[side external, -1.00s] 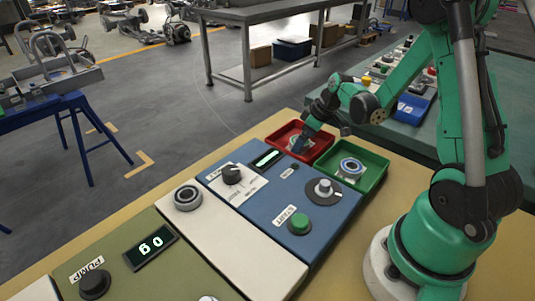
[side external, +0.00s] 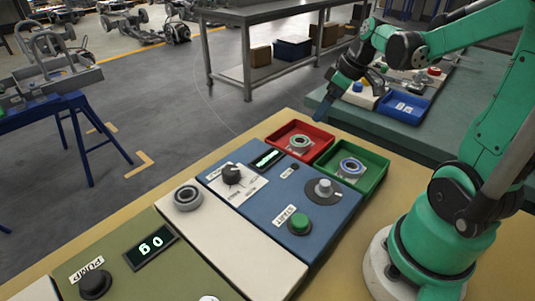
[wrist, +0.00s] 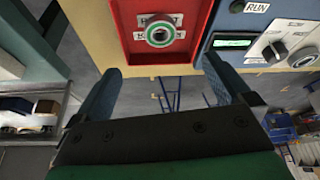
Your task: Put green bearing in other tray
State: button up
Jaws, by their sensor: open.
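The green bearing (wrist: 160,31), a metal ring with a green band, lies in the red tray (wrist: 122,25). In the side view the bearing (side external: 299,144) sits near the middle of the red tray (side external: 325,137). The green tray (side external: 377,163) stands right beside it and holds a bearing with a blue band (side external: 351,167). My gripper (side external: 325,108) is raised above and behind the red tray, apart from both bearings. In the wrist view my gripper (wrist: 160,68) has its blue fingers wide apart with nothing between them.
The blue control panel (side external: 265,210) with knobs and a green button (side external: 299,222) adjoins the trays. A teal bench (side external: 455,110) with a blue bin (side external: 404,107) stands behind. The air above the trays is clear.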

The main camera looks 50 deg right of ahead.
jog(key=s+a+r+m+t, duration=0.1)
jog(key=a+r+m+t, duration=0.1)
jog(key=a, duration=1.4)
jog(key=shift+s+a+t+h, duration=0.3)
jog(key=shift+t+h, duration=0.1)
jog(key=shift+r, duration=0.1)
